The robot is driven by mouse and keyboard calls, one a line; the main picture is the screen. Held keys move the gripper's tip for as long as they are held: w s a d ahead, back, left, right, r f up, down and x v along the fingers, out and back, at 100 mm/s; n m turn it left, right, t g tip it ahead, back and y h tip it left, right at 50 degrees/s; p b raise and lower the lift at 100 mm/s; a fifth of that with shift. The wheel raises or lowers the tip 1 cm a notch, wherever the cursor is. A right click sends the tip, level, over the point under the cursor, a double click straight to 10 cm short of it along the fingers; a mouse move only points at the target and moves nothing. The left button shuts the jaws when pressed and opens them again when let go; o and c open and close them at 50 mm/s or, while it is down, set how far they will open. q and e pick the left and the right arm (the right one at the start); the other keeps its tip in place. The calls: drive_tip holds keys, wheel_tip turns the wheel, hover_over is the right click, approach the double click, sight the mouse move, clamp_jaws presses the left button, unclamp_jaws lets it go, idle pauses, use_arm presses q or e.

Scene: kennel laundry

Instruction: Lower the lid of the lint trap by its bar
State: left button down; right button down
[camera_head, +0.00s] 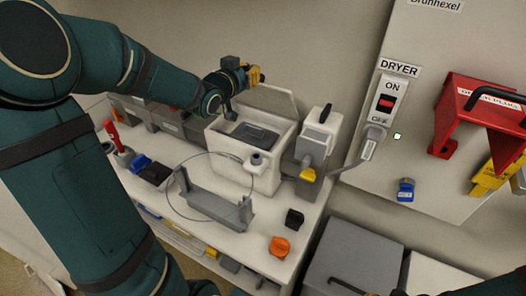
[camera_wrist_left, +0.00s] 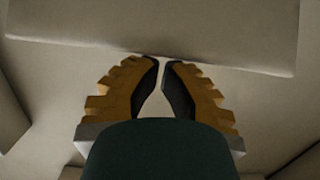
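The lint trap (camera_head: 233,160) is a pale box on the bench, open at the top with a dark grey inside. Its pale lid (camera_head: 278,101) stands raised at the back. My left gripper (camera_head: 262,76) is at the upper edge of the lid, its yellow-and-dark fingers pointing right. In the left wrist view the fingertips (camera_wrist_left: 161,63) nearly meet, with nothing seen between them. A pale panel (camera_wrist_left: 160,32), probably the lid, has its edge just beyond the tips. I cannot make out the bar; contact is unclear. My right gripper does not show.
A grey-white dispenser (camera_head: 314,145) with a yellow spout stands right of the trap. The dryer switch (camera_head: 387,102) and red holder (camera_head: 480,115) are farther right.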

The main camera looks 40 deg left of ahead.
use_arm(q)
drive_tip(key=shift+f, duration=0.3)
idle(0.5)
drive_tip(key=shift+b, duration=0.3)
drive_tip(key=shift+s+d+f+b, duration=0.15)
drive_tip(key=shift+s+f+b, duration=0.65)
drive_tip(key=shift+s+f, duration=0.25)
drive_tip(key=shift+r, duration=0.1)
drive_tip(key=shift+s+d+f+b, duration=0.1)
drive_tip(key=shift+s+f+b, duration=0.9)
drive_tip(key=shift+s+b, duration=0.15)
